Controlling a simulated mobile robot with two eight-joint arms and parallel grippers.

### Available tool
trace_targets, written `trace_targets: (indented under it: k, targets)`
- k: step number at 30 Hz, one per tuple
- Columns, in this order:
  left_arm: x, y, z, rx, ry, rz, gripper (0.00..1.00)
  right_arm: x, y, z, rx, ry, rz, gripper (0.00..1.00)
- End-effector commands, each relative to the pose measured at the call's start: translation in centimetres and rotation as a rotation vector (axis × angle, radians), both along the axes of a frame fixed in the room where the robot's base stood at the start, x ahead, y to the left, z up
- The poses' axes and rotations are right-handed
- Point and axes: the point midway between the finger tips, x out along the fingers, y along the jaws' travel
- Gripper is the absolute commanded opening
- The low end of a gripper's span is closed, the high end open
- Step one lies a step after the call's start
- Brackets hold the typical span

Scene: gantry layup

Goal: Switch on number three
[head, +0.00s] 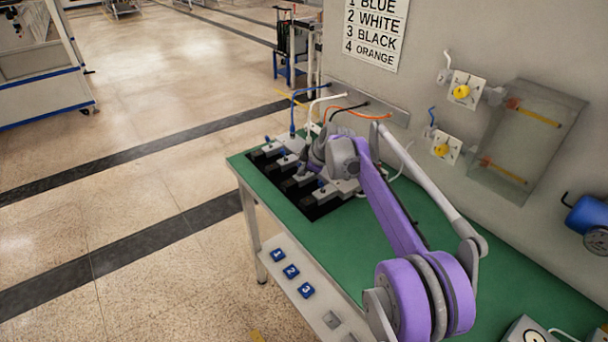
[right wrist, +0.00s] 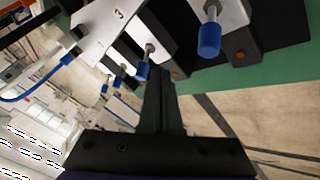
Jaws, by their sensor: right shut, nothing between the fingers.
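A row of black-and-grey switch units (head: 276,150) stands on the green table, with blue, white, black and orange cables running to the wall. The wall sign (head: 377,32) pairs 3 with BLACK. In the right wrist view, one light unit face bears a "3" (right wrist: 118,14). Silver toggles with blue tips show there, a near one (right wrist: 209,38) and one beside my fingertips (right wrist: 142,70). My right gripper (right wrist: 157,78) is shut and empty among the units. In the head view my right arm partly hides the units and the gripper's fingertips. My left gripper is out of view.
Blue number tags (head: 291,271) sit along the table's front shelf. Wall fittings with yellow knobs (head: 462,91) and a clear panel (head: 530,135) are at the right. The green tabletop (head: 455,235) is mostly bare to the right of the units.

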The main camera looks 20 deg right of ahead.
Motion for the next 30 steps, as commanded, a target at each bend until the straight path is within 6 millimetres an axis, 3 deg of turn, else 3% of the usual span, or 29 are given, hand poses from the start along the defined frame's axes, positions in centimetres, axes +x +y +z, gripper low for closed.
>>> trace_targets:
  k: [30]
  targets:
    - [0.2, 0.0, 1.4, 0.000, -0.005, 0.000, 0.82, 0.6, -0.7, 0.4, 0.082, 0.030, -0.001, 0.00]
